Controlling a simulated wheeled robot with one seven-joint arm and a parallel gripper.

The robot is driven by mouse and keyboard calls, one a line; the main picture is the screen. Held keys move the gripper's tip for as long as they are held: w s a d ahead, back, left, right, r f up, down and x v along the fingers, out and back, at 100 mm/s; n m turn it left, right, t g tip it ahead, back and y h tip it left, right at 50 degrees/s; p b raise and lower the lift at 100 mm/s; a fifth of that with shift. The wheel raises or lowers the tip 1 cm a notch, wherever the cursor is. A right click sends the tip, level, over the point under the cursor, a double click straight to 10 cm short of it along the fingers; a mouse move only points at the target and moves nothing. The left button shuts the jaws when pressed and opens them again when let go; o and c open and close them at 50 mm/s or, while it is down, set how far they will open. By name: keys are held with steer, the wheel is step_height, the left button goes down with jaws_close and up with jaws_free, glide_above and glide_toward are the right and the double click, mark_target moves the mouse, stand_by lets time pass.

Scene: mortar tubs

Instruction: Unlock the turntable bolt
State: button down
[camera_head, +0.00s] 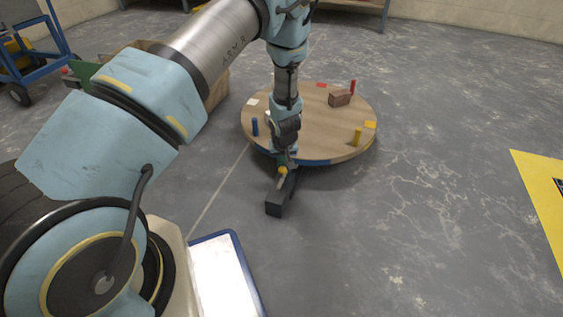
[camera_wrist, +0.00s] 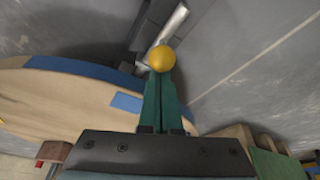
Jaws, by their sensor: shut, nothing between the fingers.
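The round wooden turntable (camera_head: 310,125) stands low on the floor and has a blue rim. At its near edge is the bolt's black housing (camera_head: 280,201), with a yellow ball knob (camera_head: 282,171). In the wrist view the knob (camera_wrist: 162,58) appears at the tips of my green fingers, beside a metal bolt bar (camera_wrist: 173,24) and the dark housing (camera_wrist: 147,25). My gripper (camera_head: 285,158) points down at the knob. Its fingers (camera_wrist: 161,80) are together with nothing between them. I cannot tell whether they touch the knob. The bolt's inner end is hidden.
On the turntable are a brown brick (camera_head: 340,98), a blue peg (camera_head: 255,127), a yellow peg (camera_head: 357,137) and a red peg (camera_head: 352,87). A cardboard box (camera_head: 217,90) and a blue cart (camera_head: 40,55) stand left. Open floor lies right, before a yellow panel (camera_head: 545,190).

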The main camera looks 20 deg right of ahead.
steer(key=shift+s+a, duration=0.1)
steer(key=shift+s+a, duration=1.85)
steer(key=shift+s, duration=0.2)
steer(key=shift+r+p, duration=0.1)
steer(key=shift+p, duration=0.2)
